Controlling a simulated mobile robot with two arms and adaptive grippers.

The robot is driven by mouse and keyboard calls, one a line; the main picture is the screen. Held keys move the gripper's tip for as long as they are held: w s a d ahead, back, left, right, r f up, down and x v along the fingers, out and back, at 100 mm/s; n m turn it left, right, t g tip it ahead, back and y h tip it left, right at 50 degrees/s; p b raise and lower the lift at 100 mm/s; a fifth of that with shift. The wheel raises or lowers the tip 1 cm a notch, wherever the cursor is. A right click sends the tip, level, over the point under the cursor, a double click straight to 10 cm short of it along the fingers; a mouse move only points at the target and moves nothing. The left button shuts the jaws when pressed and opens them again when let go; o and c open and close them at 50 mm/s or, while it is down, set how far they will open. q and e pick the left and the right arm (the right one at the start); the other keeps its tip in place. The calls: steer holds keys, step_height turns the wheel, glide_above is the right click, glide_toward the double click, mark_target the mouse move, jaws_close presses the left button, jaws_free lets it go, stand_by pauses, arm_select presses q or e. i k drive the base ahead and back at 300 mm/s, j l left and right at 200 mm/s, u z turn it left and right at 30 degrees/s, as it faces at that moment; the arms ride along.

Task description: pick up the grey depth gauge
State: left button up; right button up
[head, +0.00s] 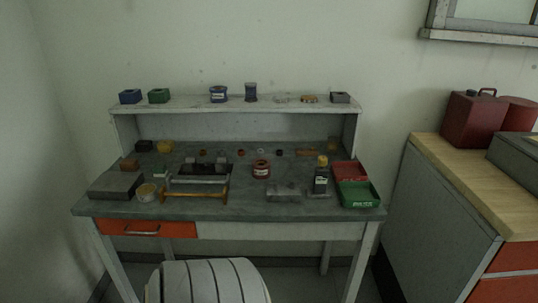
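I cannot clearly pick out the grey depth gauge at this size. A low grey metal piece (284,193) lies near the front of the workbench (240,211), right of centre; it may be the gauge, but its shape is too dim to tell. Left of it is a dark grey vise-like block (200,171) with an orange-yellow bar frame (197,196) in front. Neither of my grippers is in view.
A dark bottle with a yellow cap (321,175), a red tin (261,169), red (349,170) and green (359,194) trays and a grey slab (116,186) crowd the bench. A raised shelf (190,103) runs behind. A striped pale rounded object (208,282) stands in front.

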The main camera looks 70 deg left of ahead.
mark_target(321, 177)
steer(key=j+u, duration=0.1)
steer(key=u, duration=1.7)
